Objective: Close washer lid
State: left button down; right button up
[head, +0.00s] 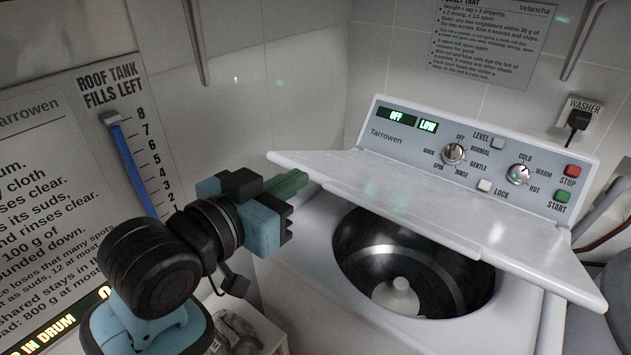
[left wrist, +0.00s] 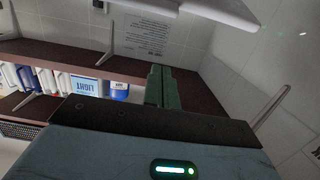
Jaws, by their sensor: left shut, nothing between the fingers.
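The white washer (head: 318,262) stands at the right in the head view, with its control panel (head: 480,150) at the back. Its lid (head: 440,205) is tilted partway open, hinged near the panel, and its front edge hangs above the round drum opening (head: 415,265). My left gripper (head: 300,180) is shut and empty, its green fingers close to the lid's left corner. I cannot tell whether they touch it. In the left wrist view the shut green fingers (left wrist: 160,86) point up, and a pale edge (left wrist: 215,10), perhaps the lid, shows at the top. My right gripper is not in view.
A wall board with a tank gauge (head: 130,150) is on the left, behind my left arm. A wall plug (head: 578,120) is at the right. Shelves (left wrist: 60,55) with containers show in the left wrist view. The drum opening under the lid is clear apart from its agitator.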

pick_arm(q)
jog(key=x, duration=0.9)
jog(key=shift+w+d, duration=0.15)
jog(key=shift+w, duration=0.1)
jog(key=shift+s+a+f, duration=0.1)
jog(key=shift+s+f, duration=0.05)
jog(key=shift+f, duration=0.5)
jog(key=shift+s+a+f, duration=0.1)
jog(key=shift+s+f, duration=0.1)
jog(key=shift+f, duration=0.4)
jog(key=shift+s+a+f, duration=0.15)
jog(key=shift+f, duration=0.5)
